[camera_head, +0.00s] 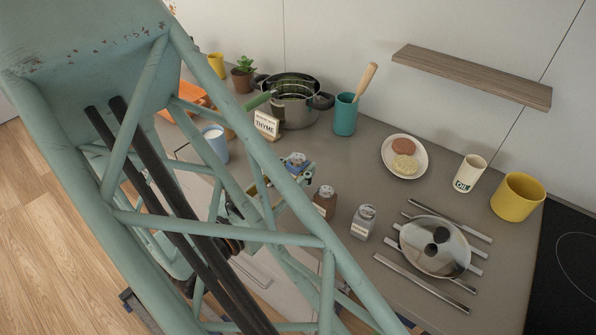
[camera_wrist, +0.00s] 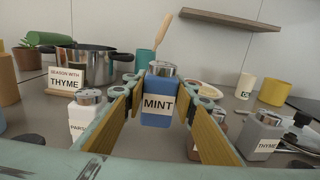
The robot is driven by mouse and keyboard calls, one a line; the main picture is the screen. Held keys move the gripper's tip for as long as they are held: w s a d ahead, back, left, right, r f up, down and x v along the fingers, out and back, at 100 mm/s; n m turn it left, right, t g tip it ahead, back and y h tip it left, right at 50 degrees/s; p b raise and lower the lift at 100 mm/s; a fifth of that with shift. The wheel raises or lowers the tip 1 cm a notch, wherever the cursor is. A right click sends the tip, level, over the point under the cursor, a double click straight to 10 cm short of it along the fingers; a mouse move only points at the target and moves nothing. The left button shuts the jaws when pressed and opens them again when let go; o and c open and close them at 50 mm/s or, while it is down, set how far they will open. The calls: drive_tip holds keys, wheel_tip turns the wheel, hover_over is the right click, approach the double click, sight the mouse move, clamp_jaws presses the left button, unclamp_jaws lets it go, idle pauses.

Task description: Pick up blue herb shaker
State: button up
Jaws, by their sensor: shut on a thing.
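The blue herb shaker (camera_wrist: 158,98) has a metal lid and a white label reading MINT. It is upright in the middle of the wrist view, between the two wooden-faced fingers of my gripper (camera_wrist: 160,115). The fingers are shut on its sides. In the head view my gripper (camera_head: 290,175) is over the counter's front part, partly behind my arm's frame. I cannot tell whether the shaker's base touches the counter. A sign (camera_wrist: 67,79) reading SEASON WITH THYME stands at the left.
A white shaker (camera_wrist: 88,104) stands left of my gripper. A pot (camera_head: 291,104), teal utensil cup (camera_head: 345,116) and plate (camera_head: 419,166) stand behind.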

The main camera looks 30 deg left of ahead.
wheel_tip(320, 180, up, 12)
drive_tip(key=p, duration=0.6)
drive_tip(key=shift+r, duration=0.15)
idle(0.6)
drive_tip(key=shift+w+d+h, duration=0.3)
drive_tip(key=shift+w+d, duration=0.15)
drive_tip(key=shift+w, duration=0.25)
drive_tip(key=w+d+r+m+g+h+b, duration=0.1)
drive_tip(key=w+d+h+b, duration=0.2)
drive_tip(key=w+d, duration=0.4)
drive_tip(key=w+d+r+m+g+h+b, duration=0.1)
drive_tip(key=w+d+b, duration=0.4)
drive_tip(key=d, duration=1)
drive_tip(key=w+d+r+m+g+h+b, duration=0.1)
drive_tip(key=w+d+h+b, duration=0.4)
drive_tip(key=w+d, duration=0.5)
drive_tip(key=shift+d+r+m+g, duration=0.45)
drive_tip(key=shift+r+m, duration=0.1)
drive_tip(key=shift+m, duration=0.35)
drive_tip(key=shift+w+d, duration=0.1)
drive_tip(key=shift+w, duration=0.05)
